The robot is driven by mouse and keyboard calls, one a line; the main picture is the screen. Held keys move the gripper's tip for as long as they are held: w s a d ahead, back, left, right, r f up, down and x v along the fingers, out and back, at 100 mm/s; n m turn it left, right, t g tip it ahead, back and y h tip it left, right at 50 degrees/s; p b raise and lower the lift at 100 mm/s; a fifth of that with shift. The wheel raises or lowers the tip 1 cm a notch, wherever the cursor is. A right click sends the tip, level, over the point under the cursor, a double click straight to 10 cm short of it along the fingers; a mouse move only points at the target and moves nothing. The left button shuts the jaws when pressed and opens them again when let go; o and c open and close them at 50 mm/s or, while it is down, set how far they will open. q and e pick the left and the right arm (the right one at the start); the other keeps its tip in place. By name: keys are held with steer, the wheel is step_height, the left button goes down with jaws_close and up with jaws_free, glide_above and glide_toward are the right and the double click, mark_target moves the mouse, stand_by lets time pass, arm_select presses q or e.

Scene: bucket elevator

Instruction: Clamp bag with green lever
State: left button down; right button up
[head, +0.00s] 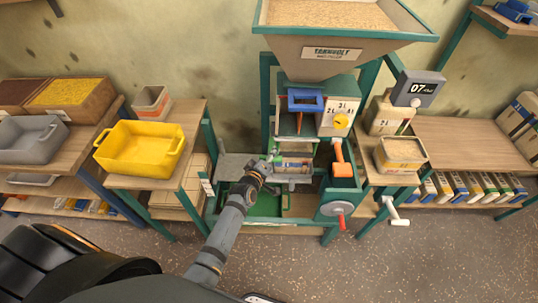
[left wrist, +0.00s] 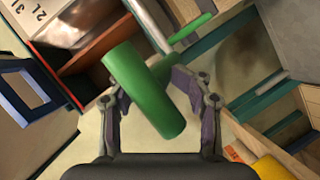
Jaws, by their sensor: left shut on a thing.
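The green lever (left wrist: 145,92) shows in the left wrist view as a thick green cylinder between my left gripper's fingers (left wrist: 157,88). My left gripper is shut on it. In the head view my left gripper (head: 270,161) is at the left side of the filling station below the hopper, and it largely hides the lever. I cannot make out the bag under the spout for certain; a small striped item (head: 294,164) sits there, partly hidden. My right gripper is not in view.
The hopper (head: 318,40) stands above the station. An orange handle (head: 341,158) and a red-handled crank (head: 338,210) are to the right. A yellow bin (head: 140,150) stands on the left table. A grain-filled tub (head: 402,152) is on the right stand.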

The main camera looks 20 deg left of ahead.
arm_select(q)
steer(key=shift+w+r, duration=0.35)
steer(key=shift+r, duration=0.45)
steer(key=c, duration=1)
jaws_free()
steer(key=shift+o, duration=0.5)
steer(key=shift+s+d+r, duration=0.1)
steer(key=shift+s+d, duration=0.15)
steer(key=shift+f, duration=0.2)
steer(key=shift+a+f, duration=0.1)
steer(key=shift+f, duration=0.05)
steer(key=v, duration=1.2)
steer(key=shift+f, duration=0.15)
